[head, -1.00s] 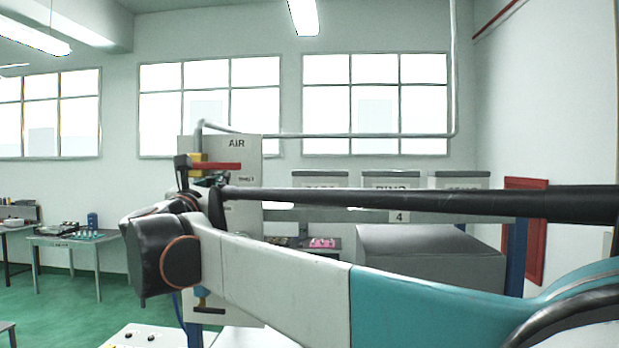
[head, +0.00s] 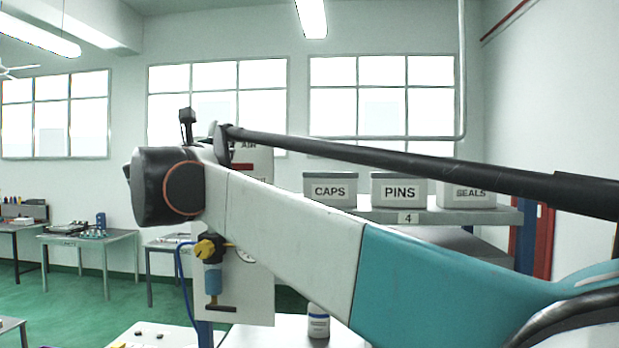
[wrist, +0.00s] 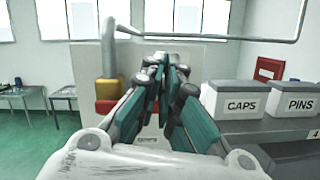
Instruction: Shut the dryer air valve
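A pale panel marked AIR (head: 262,160) stands behind my arm, which hides much of it in the head view. In the wrist view, the panel (wrist: 200,62) fills the middle. A valve with a yellow body (wrist: 109,91) sits on a grey pipe to the left of my gripper. Its red handle (wrist: 104,106) runs sideways to the right, partly behind the fingers; a piece of the red handle (head: 243,166) shows above my arm. My gripper (wrist: 167,70) points at the panel, its fingertips together and seemingly empty. Contact with the handle cannot be told.
Below my arm, a yellow-topped unit with a blue bowl (head: 212,270) hangs on the panel. Bins marked CAPS (head: 330,190), PINS (head: 398,190) and SEALS (head: 468,194) stand on a shelf at right. A white bottle (head: 318,322) stands below. Tables (head: 88,240) are at left.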

